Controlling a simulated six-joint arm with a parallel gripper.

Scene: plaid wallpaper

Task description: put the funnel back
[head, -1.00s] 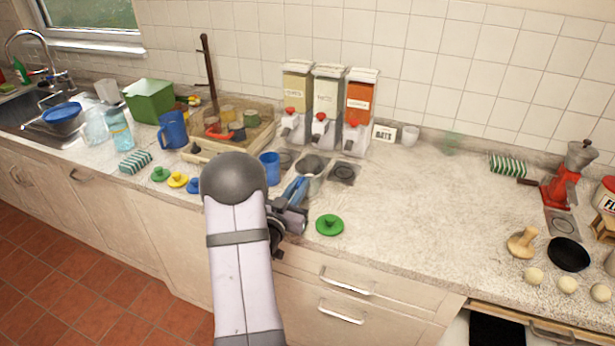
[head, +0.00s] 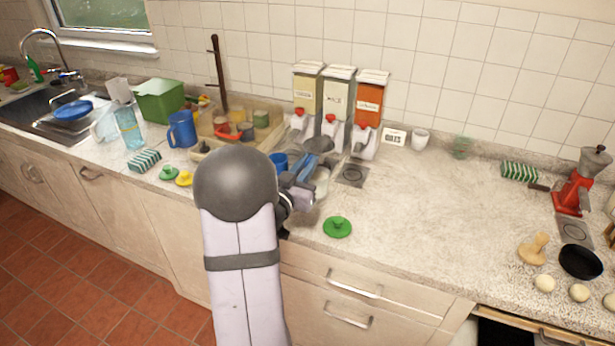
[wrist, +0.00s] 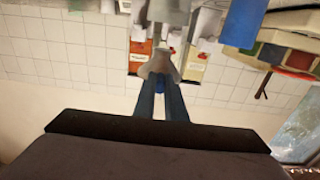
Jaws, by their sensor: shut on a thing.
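The grey funnel (head: 318,143) is in front of the dispensers, raised above the counter, in the head view. In the wrist view the funnel (wrist: 160,66) is at the end of my blue fingers. My gripper (head: 307,163) is shut on it; the fingertips (wrist: 161,84) also show in the wrist view. A clear jar (head: 322,183) stands on the counter below the funnel, partly hidden by my gripper. A dark square mat with a ring mark (head: 352,174) lies bare to the right of the jar.
Three dispensers (head: 337,100) stand against the wall behind the funnel. A blue mug (head: 279,162) is close left of my gripper, and a green lid (head: 337,227) lies to the front right. A white cup (head: 420,139) stands at the back. The counter's middle right is clear.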

